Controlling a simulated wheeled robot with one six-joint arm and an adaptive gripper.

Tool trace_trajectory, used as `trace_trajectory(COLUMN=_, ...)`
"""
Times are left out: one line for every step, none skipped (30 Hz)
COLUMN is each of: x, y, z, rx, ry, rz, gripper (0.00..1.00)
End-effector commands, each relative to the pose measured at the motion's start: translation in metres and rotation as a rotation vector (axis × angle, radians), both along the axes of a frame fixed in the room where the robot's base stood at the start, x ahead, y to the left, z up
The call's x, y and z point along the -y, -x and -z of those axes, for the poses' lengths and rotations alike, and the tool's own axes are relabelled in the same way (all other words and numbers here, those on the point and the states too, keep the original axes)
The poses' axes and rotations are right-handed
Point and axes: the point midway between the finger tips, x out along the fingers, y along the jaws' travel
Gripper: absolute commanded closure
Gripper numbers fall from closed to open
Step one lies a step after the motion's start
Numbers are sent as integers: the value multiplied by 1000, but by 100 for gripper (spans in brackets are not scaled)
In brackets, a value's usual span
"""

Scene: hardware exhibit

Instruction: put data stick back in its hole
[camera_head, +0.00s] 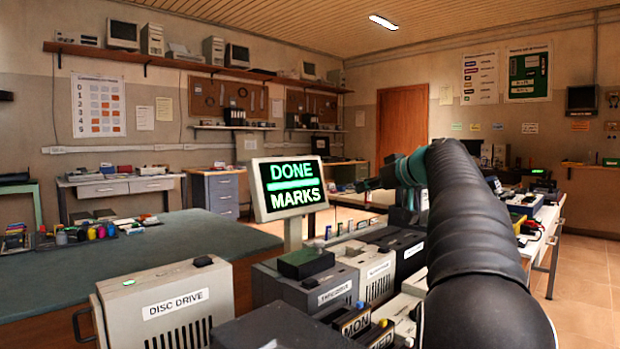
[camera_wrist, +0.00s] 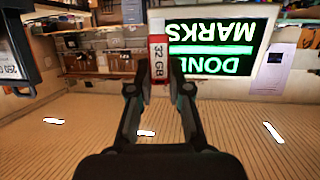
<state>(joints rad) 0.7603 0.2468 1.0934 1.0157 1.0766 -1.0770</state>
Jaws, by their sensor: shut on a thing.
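The data stick (camera_wrist: 158,62), red and white with a "32 GB" label, is between the fingers of my gripper (camera_wrist: 159,80) in the wrist view, which is upside down. My gripper is shut on it. In the head view my gripper (camera_head: 372,184) is raised above the row of machines, just right of the lit screen.
The screen (camera_head: 288,187) reads "DONE MARKS". A disc drive box (camera_head: 165,300) and labelled grey and black units stand below it. A green-topped table (camera_head: 150,252) is at left, and a cluttered white bench (camera_head: 545,220) is at right. Floor shows at far right.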

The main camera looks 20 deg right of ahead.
Motion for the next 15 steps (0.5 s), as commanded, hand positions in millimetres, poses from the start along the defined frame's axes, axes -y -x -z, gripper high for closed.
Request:
trace_trajectory(x=-23, y=-9, z=-7, rx=1, ry=1, rz=-35, gripper=99)
trace_trajectory(x=-34, y=-14, z=-8, rx=1, ry=2, rz=-53, gripper=99)
trace_trajectory(x=-48, y=-19, z=-10, rx=2, ry=1, rz=-75, gripper=99)
trace_trajectory(x=-59, y=-23, z=-11, rx=1, ry=1, rz=-92, gripper=99)
trace_trajectory(x=-68, y=-26, z=-12, rx=1, ry=1, rz=-107, gripper=99)
trace_trajectory(x=-81, y=-30, z=-13, rx=1, ry=1, rz=-126, gripper=99)
trace_trajectory(x=-89, y=-33, z=-14, rx=1, ry=0, rz=-139, gripper=99)
trace_trajectory(x=-96, y=-35, z=-14, rx=1, ry=0, rz=-150, gripper=99)
trace_trajectory(x=-104, y=-37, z=-15, rx=1, ry=0, rz=-162, gripper=99)
trace_trajectory(x=-110, y=-39, z=-16, rx=1, ry=1, rz=-170, gripper=99)
trace_trajectory(x=-114, y=-40, z=-16, rx=1, ry=0, rz=-176, gripper=99)
trace_trajectory(x=-118, y=-40, z=-16, rx=1, ry=0, rz=-182, gripper=99)
trace_trajectory(x=-120, y=-41, z=-15, rx=1, ry=0, rz=-185, gripper=99)
trace_trajectory(x=-121, y=-41, z=-15, rx=1, ry=-1, rz=-187, gripper=99)
trace_trajectory(x=-122, y=-41, z=-13, rx=1, ry=-1, rz=-188, gripper=99)
